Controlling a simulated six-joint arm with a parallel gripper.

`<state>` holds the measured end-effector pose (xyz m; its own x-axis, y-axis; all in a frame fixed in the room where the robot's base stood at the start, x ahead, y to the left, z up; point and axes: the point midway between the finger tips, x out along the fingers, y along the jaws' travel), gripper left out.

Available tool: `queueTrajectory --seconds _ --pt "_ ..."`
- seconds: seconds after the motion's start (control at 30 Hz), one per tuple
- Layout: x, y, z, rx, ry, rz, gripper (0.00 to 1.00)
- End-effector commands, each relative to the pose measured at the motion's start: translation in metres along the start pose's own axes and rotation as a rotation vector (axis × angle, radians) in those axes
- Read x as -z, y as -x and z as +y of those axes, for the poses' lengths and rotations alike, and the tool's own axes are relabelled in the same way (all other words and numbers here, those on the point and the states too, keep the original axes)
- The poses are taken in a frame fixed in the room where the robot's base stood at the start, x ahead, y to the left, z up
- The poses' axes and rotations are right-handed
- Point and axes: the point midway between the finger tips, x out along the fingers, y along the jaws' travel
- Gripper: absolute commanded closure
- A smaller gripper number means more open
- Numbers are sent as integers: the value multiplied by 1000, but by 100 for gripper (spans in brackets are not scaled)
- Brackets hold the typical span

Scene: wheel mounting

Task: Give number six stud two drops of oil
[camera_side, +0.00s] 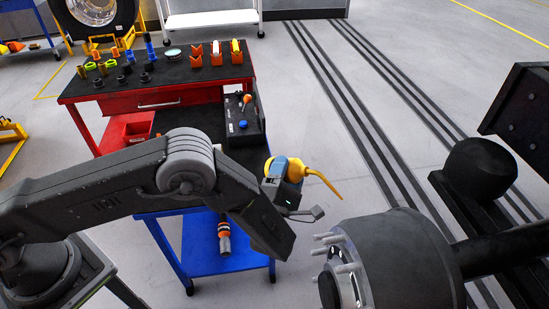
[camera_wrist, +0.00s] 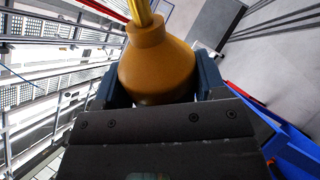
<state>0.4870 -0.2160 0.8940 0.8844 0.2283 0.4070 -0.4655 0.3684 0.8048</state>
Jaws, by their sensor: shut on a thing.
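My gripper (camera_wrist: 155,88) is shut on an oil can (camera_wrist: 158,62) with a yellow-orange body and a long thin spout. In the side view the oil can (camera_side: 293,168) is held in the air, its spout pointing right and bending down. The spout tip is above and left of the wheel hub (camera_side: 395,262), clearly apart from it. Several bare silver studs (camera_side: 345,267) stick out from the hub's left-facing face. No stud numbers can be read, so I cannot tell which is number six. The hub does not show in the wrist view.
A red tool cart (camera_side: 118,92) with sockets and orange holders stands behind my arm. A blue cart (camera_side: 215,255) with a tool on it is below. A black tray (camera_side: 243,130) holds small parts. A black machine frame (camera_side: 520,110) is at the right. Open floor lies behind the hub.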

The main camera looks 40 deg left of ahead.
Motion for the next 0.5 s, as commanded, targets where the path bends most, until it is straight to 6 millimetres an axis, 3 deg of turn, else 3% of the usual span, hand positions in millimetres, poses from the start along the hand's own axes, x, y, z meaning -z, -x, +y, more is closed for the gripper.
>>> queueTrajectory --seconds 0.3,0.5 --pt "27 24 -48 -2 -78 -41 73" --pt "36 33 -66 -4 -106 -56 73"
